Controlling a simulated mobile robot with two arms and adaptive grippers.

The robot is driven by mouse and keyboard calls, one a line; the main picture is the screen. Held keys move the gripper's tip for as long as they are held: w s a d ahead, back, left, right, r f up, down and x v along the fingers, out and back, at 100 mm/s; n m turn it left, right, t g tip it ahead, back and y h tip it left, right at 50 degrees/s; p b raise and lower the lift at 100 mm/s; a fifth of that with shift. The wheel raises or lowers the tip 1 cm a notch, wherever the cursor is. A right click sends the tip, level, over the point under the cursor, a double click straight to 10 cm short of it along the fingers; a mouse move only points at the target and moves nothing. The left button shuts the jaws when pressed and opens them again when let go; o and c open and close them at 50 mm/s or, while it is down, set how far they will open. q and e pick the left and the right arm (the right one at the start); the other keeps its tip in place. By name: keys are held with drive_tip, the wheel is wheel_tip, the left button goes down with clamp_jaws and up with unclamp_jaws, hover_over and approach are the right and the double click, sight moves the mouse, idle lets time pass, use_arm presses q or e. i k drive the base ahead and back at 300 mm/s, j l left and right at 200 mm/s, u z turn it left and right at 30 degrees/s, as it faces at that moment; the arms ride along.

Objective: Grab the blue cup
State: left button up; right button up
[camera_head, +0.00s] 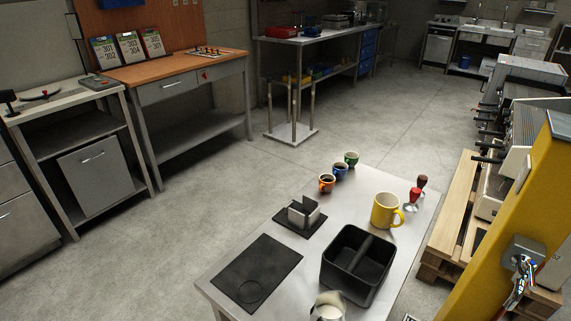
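The blue cup (340,171) is small and stands upright on the metal table (225,289), towards its far end. It holds a dark liquid. It stands between an orange cup (326,184) in front to its left and a green cup (351,159) behind to its right. The three cups form a close diagonal row. Neither of my grippers shows in the head view.
A yellow mug (385,211), two tampers (412,199), a black divided bin (332,279), a metal holder (304,212), a black mat (240,270) and a milk pitcher (327,308) share the table. A yellow post (505,235) stands right. Floor (185,230) left of the table is clear.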

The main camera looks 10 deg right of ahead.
sight(340, 174)
drive_tip(key=i+j+u, duration=1)
drive_tip(key=i+u, duration=0.3)
drive_tip(key=i+z, duration=0.3)
drive_tip(key=i+j+z, duration=0.3)
drive_tip(key=i, duration=0.15)
drive_tip(key=i+j+z, duration=0.3)
drive_tip(key=i+z, duration=0.2)
drive_tip(key=z, duration=0.25)
drive_tip(key=i+z, duration=0.2)
drive_tip(key=z, duration=0.3)
drive_tip(key=i+j+z, duration=0.15)
drive_tip(key=z, duration=0.3)
drive_tip(key=i+j+z, duration=0.2)
drive_tip(key=z, duration=0.3)
